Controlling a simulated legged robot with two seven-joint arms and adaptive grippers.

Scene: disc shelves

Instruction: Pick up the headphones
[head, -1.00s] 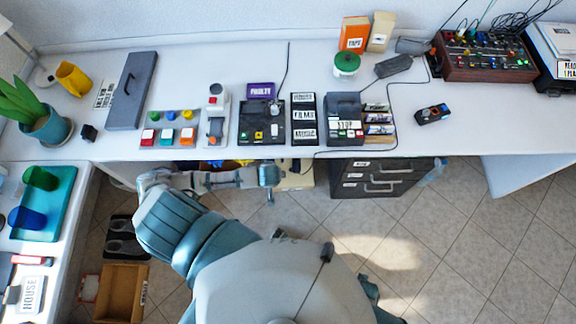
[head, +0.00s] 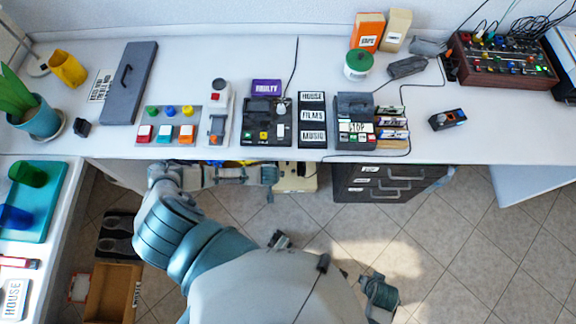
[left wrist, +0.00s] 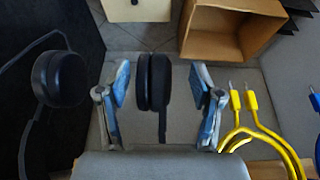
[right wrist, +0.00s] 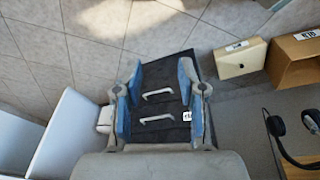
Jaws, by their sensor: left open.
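The black headphones (left wrist: 153,82) show in the left wrist view, with one padded cup upright between my left gripper's fingers. A round black cup with a thin band (left wrist: 60,80) shows at the left of that view; I cannot tell for sure that it is the same pair. My left gripper (left wrist: 160,98) is open, with gaps to the cup on both sides. In the right wrist view, two dark cups and a curved band (right wrist: 283,140) show at the right edge. My right gripper (right wrist: 163,100) is open and empty. I cannot make out the headphones in the head view.
Yellow cables (left wrist: 243,125) lie right of my left gripper, and a cardboard box (left wrist: 222,30) lies beyond. A dark drawer cabinet (right wrist: 160,105) with handles stands beyond my right gripper. The white desk (head: 220,60) above my arm carries many devices; its front edge is close to my left arm.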

